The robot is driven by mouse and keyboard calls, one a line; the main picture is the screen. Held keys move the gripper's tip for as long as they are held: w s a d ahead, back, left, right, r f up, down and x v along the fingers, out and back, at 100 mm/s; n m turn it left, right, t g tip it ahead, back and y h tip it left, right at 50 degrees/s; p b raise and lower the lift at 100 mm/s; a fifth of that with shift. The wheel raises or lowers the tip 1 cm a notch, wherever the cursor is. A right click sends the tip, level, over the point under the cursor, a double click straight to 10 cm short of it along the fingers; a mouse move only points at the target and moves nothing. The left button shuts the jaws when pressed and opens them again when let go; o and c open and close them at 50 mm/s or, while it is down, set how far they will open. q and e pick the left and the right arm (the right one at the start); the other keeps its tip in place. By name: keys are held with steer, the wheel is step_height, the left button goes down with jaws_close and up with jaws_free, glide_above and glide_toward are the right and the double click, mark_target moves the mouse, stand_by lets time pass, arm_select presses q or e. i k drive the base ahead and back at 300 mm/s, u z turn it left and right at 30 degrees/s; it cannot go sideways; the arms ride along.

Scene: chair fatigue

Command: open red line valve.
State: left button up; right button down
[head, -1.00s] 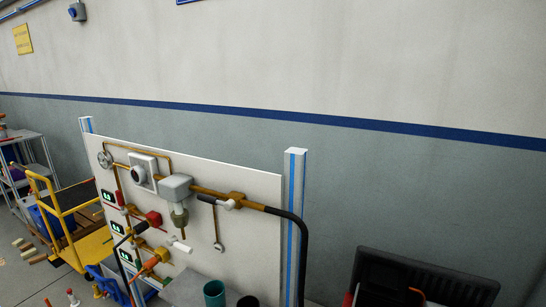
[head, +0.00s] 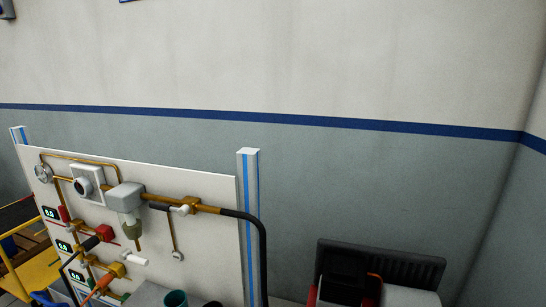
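A white upright panel (head: 205,188) with brass pipes and valves stands at the lower left of the head view. A red valve block (head: 104,233) with a black handle (head: 90,243) sits on a pipe at its left part. A smaller red part (head: 63,213) is beside the top display. Below are a white handle (head: 134,258) and an orange handle (head: 103,281). I cannot tell which valve belongs to the red line, nor whether any is open. Neither of my grippers is in view.
A green cup (head: 175,298) is below. A black slatted object (head: 405,268) stands at the lower right. The wall behind is bare.

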mark_target(66, 220)
steer(key=u, duration=1.45)
steer(key=k, duration=1.35)
steer(key=u, duration=0.7)
steer(key=i, duration=1)
steer(key=u, duration=1)
steer(key=i, duration=1.8)
steer(key=z, duration=0.65)
steer(key=i, duration=1)
steer(key=z, duration=1.35)
steer(key=i, duration=0.5)
steer(key=z, duration=0.45)
